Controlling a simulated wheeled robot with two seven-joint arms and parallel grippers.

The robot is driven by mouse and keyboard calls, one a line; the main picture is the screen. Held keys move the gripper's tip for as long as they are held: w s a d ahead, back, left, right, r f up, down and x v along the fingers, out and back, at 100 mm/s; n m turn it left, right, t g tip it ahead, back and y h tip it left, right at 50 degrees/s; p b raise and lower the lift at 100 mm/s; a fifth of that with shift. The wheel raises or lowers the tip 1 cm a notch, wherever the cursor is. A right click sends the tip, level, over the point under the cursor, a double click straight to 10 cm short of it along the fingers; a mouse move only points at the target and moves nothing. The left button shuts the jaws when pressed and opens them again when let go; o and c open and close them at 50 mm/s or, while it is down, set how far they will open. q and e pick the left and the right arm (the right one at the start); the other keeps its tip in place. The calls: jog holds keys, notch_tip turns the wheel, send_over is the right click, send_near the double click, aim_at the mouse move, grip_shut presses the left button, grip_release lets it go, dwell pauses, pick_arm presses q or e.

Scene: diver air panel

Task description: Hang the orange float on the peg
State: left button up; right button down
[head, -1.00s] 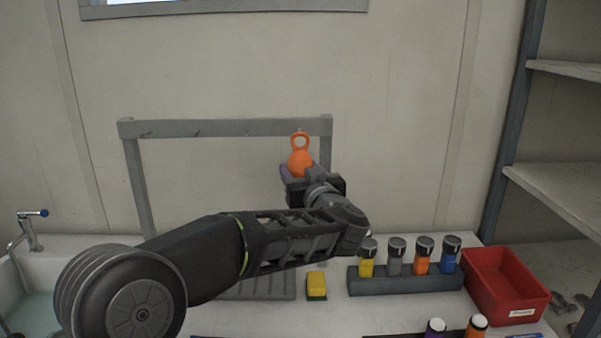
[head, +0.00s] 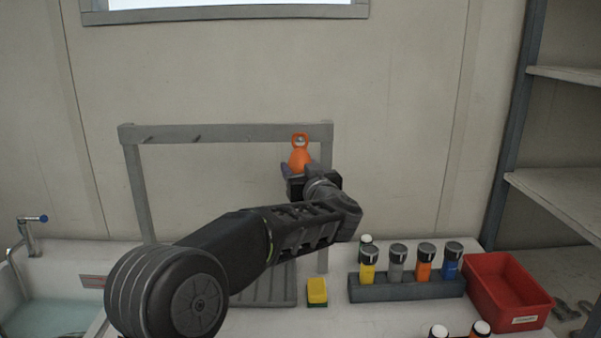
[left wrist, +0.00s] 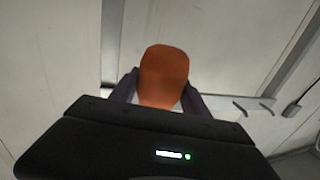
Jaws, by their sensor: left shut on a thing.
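The orange float (head: 300,157) is upright, with its ring at the top, in front of the right end of the grey rack's top bar (head: 240,131). My left gripper (head: 299,172) is shut on the float's body from below. In the left wrist view the float (left wrist: 163,78) sits between the two dark fingers. Something pale shows inside the ring in the head view; I cannot tell whether the ring is around a peg. Two bare pegs, a left one (head: 148,140) and a middle one (head: 196,138), stick out of the bar. My right gripper is not in view.
Below are a yellow sponge (head: 317,290), a grey holder (head: 405,287) with several capped bottles, and a red bin (head: 505,290). A sink (head: 45,300) is at left and shelves (head: 565,195) at right. The wall behind the rack is plain.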

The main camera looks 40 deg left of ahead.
pick_arm(q)
jog(key=shift+w+a, duration=0.7)
jog(key=shift+w, duration=0.2)
jog(key=shift+w+a+f+p, duration=0.15)
jog(key=shift+w+a+p, duration=0.15)
jog(key=shift+w+p, duration=0.1)
jog(key=shift+w+a+f+p, duration=0.15)
jog(key=shift+w+f+p, duration=0.1)
jog(key=shift+p, duration=0.1)
jog(key=o, duration=1.5)
jog(key=shift+o, duration=0.2)
